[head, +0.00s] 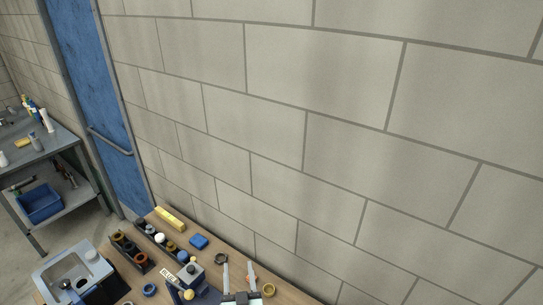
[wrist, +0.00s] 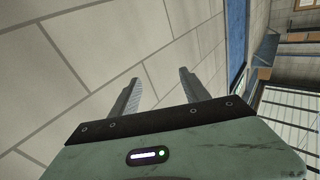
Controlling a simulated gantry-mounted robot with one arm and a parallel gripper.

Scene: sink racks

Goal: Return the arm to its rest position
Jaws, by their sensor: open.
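My gripper (head: 238,270) shows at the bottom edge of the head view, above the right part of the wooden table. Its two fingers are apart and point away from the camera. In the wrist view my gripper (wrist: 160,82) is open, with nothing between the fingers and only the block wall behind them. The rest of my arm is out of the head view.
An orange ring (head: 269,290) lies right of my gripper. A block wall (head: 320,100) rises behind.

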